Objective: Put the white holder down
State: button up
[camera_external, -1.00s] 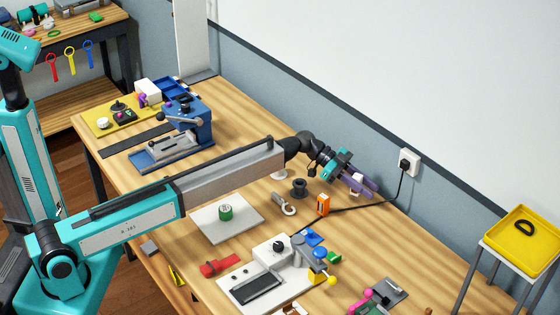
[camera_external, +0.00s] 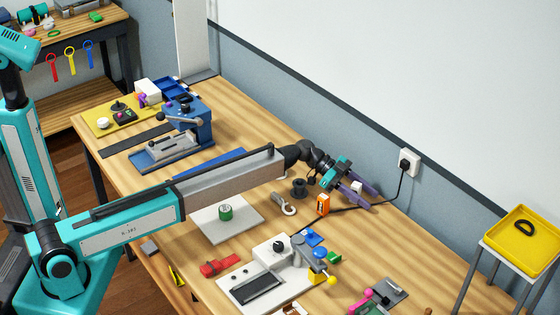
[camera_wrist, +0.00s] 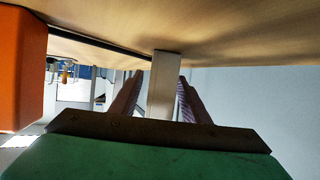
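The white holder (camera_external: 357,187) shows as a small pale block between the purple fingers of my gripper (camera_external: 364,197), near the wall side of the table. In the wrist view the holder (camera_wrist: 163,88) is an upright pale bar whose upper end in the picture meets the wooden table surface (camera_wrist: 225,35). The fingers of my gripper (camera_wrist: 158,100) lie on both sides of the holder, and gaps show between them and it. The gripper looks open around the holder. The holder's far side is hidden.
An orange box (camera_external: 323,204) stands close beside my gripper; it also fills the left of the wrist view (camera_wrist: 22,70). A dark spool (camera_external: 299,187), a grey hook (camera_external: 285,204) and a black cable (camera_external: 385,203) are near. A wall socket (camera_external: 408,162) is behind.

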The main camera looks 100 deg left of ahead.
aim_at(352, 185)
jog(key=shift+r+p, duration=0.25)
jog(key=shift+p, duration=0.05)
jog(key=shift+s+a, duration=0.15)
jog(key=shift+s, duration=0.25)
jog(key=b+v, duration=0.2)
jog(key=v, duration=0.8)
jog(key=shift+w+b, duration=0.1)
jog(key=shift+b, duration=0.25)
jog(key=shift+s+a+r, duration=0.3)
jog(key=shift+s, duration=0.25)
